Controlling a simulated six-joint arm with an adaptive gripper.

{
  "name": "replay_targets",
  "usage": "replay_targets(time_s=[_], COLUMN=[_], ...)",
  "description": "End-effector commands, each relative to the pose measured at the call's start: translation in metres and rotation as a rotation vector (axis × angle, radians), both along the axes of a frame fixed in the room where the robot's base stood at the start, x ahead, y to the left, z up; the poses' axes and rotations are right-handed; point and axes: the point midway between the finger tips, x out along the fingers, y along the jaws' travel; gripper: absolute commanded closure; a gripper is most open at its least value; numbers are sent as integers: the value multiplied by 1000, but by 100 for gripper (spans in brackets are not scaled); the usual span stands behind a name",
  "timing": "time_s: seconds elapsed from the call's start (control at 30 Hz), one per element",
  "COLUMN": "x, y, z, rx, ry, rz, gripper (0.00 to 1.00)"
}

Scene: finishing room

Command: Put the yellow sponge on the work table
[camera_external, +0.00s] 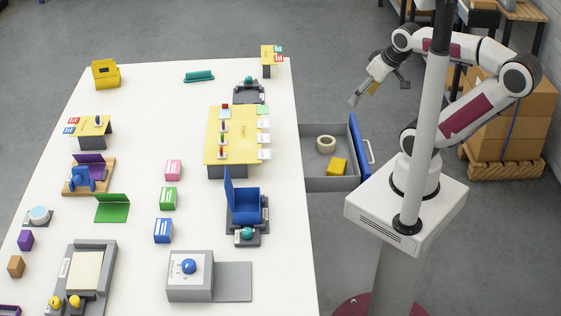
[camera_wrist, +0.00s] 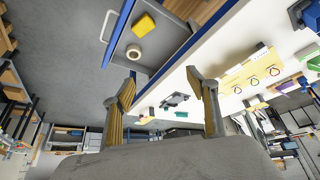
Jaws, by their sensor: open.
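The yellow sponge (camera_external: 337,166) lies inside an open grey drawer (camera_external: 328,184) with a blue front, at the right edge of the white work table (camera_external: 130,145). In the wrist view the sponge (camera_wrist: 144,26) shows near the top, in the drawer. My gripper (camera_external: 354,101) is raised in the air, above and beyond the drawer in the external view, well apart from the sponge. In the wrist view its two fingers (camera_wrist: 163,88) are spread with nothing between them.
A beige ring-shaped roll (camera_external: 326,144) lies in the drawer beside the sponge. The drawer's blue front (camera_external: 357,148) has a light handle. The table holds a yellow platform (camera_external: 231,136), a blue chair-like holder (camera_external: 245,204) and several coloured blocks. Bare white areas lie between them.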

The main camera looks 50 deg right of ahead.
Motion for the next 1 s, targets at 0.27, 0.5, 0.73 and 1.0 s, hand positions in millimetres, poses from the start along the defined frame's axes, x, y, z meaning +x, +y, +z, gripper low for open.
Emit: replay_targets(time_s=[0.27, 0.5, 0.73, 1.0], x=[0, 1, 16, 66], y=[0, 0, 3, 4], z=[0, 0, 0, -4], rx=[0, 2, 25, 89], ry=[0, 0, -12, -62], rz=[-1, -1, -8, -50], gripper=[39, 39, 39, 39])
